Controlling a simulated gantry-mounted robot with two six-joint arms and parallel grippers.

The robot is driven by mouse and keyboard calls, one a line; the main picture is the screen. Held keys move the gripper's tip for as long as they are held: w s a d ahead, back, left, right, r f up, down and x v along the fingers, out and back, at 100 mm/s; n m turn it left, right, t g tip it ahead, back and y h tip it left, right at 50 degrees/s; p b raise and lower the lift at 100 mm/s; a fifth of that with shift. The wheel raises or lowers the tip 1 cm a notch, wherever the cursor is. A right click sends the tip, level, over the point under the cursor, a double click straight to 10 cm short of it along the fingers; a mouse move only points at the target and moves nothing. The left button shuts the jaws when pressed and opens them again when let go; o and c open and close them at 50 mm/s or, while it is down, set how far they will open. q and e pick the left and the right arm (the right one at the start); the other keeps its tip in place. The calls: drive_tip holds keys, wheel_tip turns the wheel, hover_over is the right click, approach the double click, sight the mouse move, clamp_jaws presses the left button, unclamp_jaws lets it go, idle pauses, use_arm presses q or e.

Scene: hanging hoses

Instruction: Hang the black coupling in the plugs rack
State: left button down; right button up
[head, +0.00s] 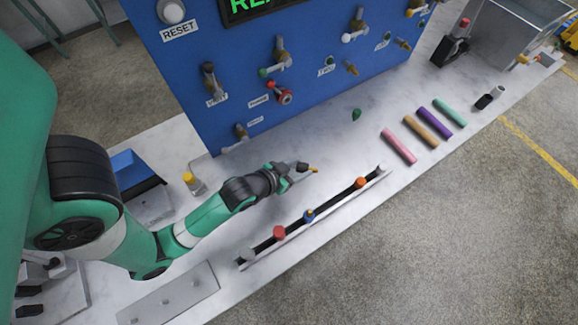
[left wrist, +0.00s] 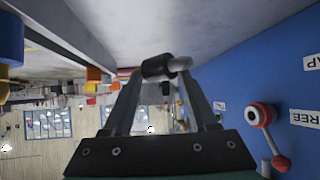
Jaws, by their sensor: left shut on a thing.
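My left gripper (head: 306,169) is in the middle of the head view, above the white bench between the blue panel and the rack. In the left wrist view its fingers (left wrist: 160,74) are shut on the black coupling (left wrist: 157,67), a short black cylinder with a pale end to the right. In the head view the coupling is small and partly hidden by the gripper. The plugs rack (head: 330,207) is a long rail in front of the gripper, and they are apart. It holds a red plug (head: 279,233), a blue plug (head: 308,215) and an orange plug (head: 361,183), with gaps between. My right gripper is out of view.
The blue panel (head: 300,105) with protruding valves and fittings stands behind the gripper. Coloured cylinders (head: 420,130) lie to the right on the bench. A yellow-capped bottle (head: 192,183) stands left, near my arm. The bench between gripper and rack looks clear.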

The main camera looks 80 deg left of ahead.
use_arm(q)
drive_tip(key=s+f, duration=0.1)
drive_tip(key=s+a+f, duration=0.1)
drive_tip(key=shift+a+f, duration=0.15)
drive_tip(key=shift+f, duration=0.25)
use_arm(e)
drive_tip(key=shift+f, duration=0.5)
use_arm(q)
drive_tip(key=f, duration=0.1)
drive_tip(key=f+b, duration=0.2)
drive_tip(key=shift+s+a+f, duration=0.1)
drive_tip(key=shift+s+f, duration=0.15)
drive_tip(key=shift+f, duration=0.15)
drive_tip(key=shift+r, duration=0.1)
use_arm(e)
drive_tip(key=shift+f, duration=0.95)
use_arm(q)
drive_tip(key=shift+c, duration=0.9)
unclamp_jaws()
